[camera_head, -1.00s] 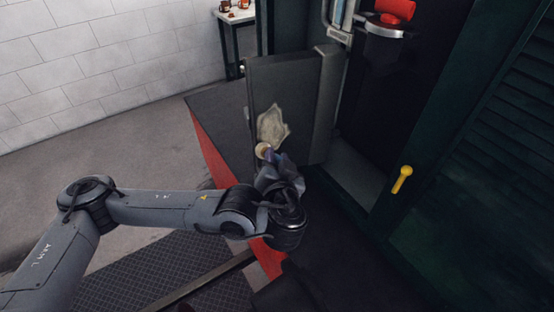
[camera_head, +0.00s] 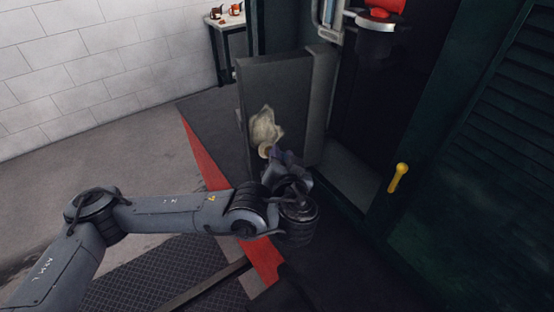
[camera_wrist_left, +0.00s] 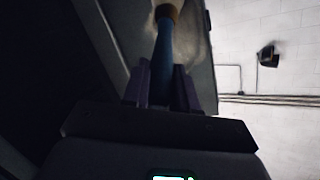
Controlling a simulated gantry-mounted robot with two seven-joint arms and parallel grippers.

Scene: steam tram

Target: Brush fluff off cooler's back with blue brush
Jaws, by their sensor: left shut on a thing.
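The cooler's back (camera_head: 300,85) is a flat dark grey upright panel in the middle of the head view. A pale, cream-coloured patch of fluff (camera_head: 266,122) lies on it, left of its middle. My left gripper (camera_head: 277,158) is shut on the blue brush in front of the panel. The brush's round tan head (camera_head: 264,150) is at the lower edge of the fluff; I cannot tell whether it touches. In the left wrist view, the blue brush handle (camera_wrist_left: 165,52) stands between the purple fingers (camera_wrist_left: 162,82), with the fluff (camera_wrist_left: 193,35) beyond. My right gripper is out of view.
A yellow handle (camera_head: 398,178) is on the dark green wall at right. A red thing (camera_head: 382,8) sits at the top. A small table (camera_head: 230,50) with pots stands at the back left. Open floor (camera_head: 110,140) lies left of the red edge (camera_head: 205,150).

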